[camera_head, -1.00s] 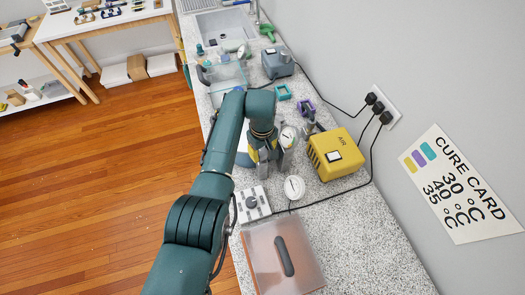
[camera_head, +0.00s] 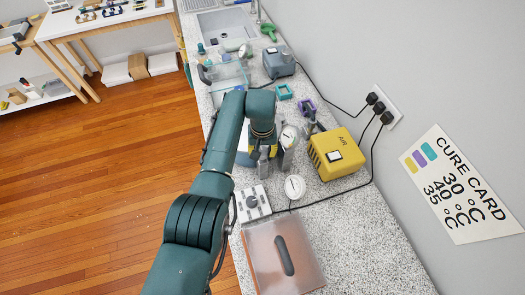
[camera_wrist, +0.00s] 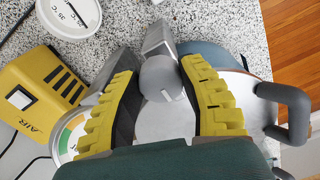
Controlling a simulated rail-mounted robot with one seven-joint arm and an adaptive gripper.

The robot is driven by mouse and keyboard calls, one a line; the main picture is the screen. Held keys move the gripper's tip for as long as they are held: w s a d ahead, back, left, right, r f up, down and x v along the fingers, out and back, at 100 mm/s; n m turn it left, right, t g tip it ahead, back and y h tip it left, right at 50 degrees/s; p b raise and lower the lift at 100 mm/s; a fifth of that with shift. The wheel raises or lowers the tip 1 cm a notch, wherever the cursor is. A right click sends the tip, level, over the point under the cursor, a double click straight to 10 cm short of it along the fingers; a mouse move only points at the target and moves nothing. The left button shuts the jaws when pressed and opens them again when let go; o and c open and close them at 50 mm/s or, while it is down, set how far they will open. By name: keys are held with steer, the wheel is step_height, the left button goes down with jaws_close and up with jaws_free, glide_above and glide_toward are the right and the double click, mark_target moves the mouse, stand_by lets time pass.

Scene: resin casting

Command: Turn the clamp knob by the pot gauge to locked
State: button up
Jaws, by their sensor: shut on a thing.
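The clamp knob (camera_wrist: 162,78) is a grey round knob with a flat grey bar, over the silver lid (camera_wrist: 165,122) of the pot in the wrist view. My gripper (camera_wrist: 160,72) has its yellow-backed fingers on both sides of the knob and is shut on it. The pot gauge (camera_wrist: 72,136), with a green and orange dial, is partly hidden by the left finger. A dark grey pot handle (camera_wrist: 293,112) is at the right. In the head view my gripper (camera_head: 263,154) is over the pot beside the gauge (camera_head: 289,136); the arm hides the knob there.
A yellow air box (camera_head: 337,157) stands right of the pot, with cables running to the wall. A round white dial (camera_head: 295,187) and a white switch plate (camera_head: 253,203) are nearer. A covered tray (camera_head: 284,258) lies at the front. The counter right of it is clear.

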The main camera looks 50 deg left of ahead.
steer(key=shift+f, duration=0.2)
steer(key=o, duration=1.2)
steer(key=shift+r, duration=0.1)
steer(key=shift+r, duration=0.15)
step_height(320, 180, up, 12)
steer(key=shift+f, duration=0.1)
